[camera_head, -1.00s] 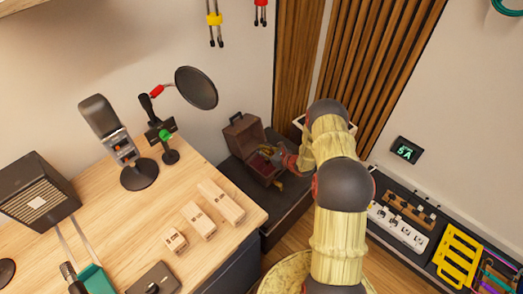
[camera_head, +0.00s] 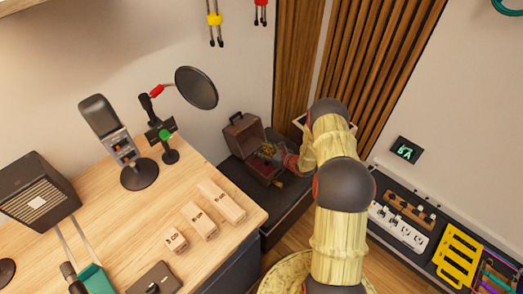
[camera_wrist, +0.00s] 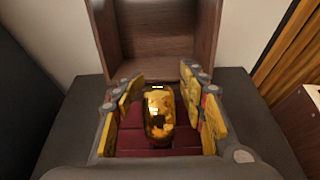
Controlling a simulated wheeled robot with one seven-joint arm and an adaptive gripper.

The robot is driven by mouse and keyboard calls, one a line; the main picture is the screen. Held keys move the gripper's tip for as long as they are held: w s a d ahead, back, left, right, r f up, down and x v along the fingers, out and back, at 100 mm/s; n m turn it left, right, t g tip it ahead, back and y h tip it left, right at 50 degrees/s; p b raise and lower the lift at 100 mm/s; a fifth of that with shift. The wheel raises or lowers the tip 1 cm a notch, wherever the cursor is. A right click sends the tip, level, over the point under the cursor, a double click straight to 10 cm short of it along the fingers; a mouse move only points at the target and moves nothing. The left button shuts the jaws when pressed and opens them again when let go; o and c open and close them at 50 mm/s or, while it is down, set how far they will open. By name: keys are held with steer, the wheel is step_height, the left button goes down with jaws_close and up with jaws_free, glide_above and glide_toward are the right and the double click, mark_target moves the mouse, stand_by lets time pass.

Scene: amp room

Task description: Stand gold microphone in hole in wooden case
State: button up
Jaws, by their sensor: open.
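The gold microphone (camera_wrist: 158,115) is shiny and rounded. In the wrist view it is in the wooden case, over the dark red lining (camera_wrist: 130,140). The wooden case (camera_head: 243,133) has its brown lid open at the back; the lid's inside also shows in the wrist view (camera_wrist: 155,50). My gripper (camera_wrist: 161,88) is open, with yellow-padded fingers on both sides of the microphone and visible gaps between. In the head view my gripper (camera_head: 272,164) is at the case, small and partly hiding it. The microphone's lower end and the hole are hidden.
The case stands on a dark low surface (camera_head: 233,170) in the corner. A wooden desk (camera_head: 130,220) at the left holds a grey microphone (camera_head: 110,130), a pop filter (camera_head: 196,88) and wooden blocks (camera_head: 200,220). Slatted panels (camera_head: 370,60) stand behind my arm.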

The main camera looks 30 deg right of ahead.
steer(key=v, duration=1.1)
steer(key=shift+s+d+r, duration=0.1)
steer(key=shift+s, duration=0.2)
steer(key=shift+s, duration=0.1)
steer(key=s+a+f+n+g+y, duration=0.2)
steer(key=s+a+n+g+y, duration=0.15)
steer(key=s+a, duration=0.3)
steer(key=s+a+r+n+g+y, duration=0.2)
steer(key=s+a+r+n+g, duration=0.4)
steer(key=s+a+r+n, duration=0.45)
steer(key=s+r+n+g+h+p, duration=0.1)
steer(key=s+r+n+h, duration=0.5)
steer(key=r, duration=0.6)
steer(key=s+r+n+g+h+p, duration=0.1)
steer(key=s+r+n+g+h, duration=0.1)
steer(key=s+r+n, duration=0.65)
steer(key=a+r+n+t+h, duration=0.1)
steer(key=a+r+n+t, duration=0.1)
steer(key=r, duration=0.7)
steer(key=a+r+n+t+h+p, duration=0.1)
steer(key=a+r+t, duration=0.1)
steer(key=r, duration=0.7)
steer(key=shift+w+a+n+t, duration=0.35)
steer(key=shift+w+t, duration=0.05)
steer(key=shift+t, duration=0.35)
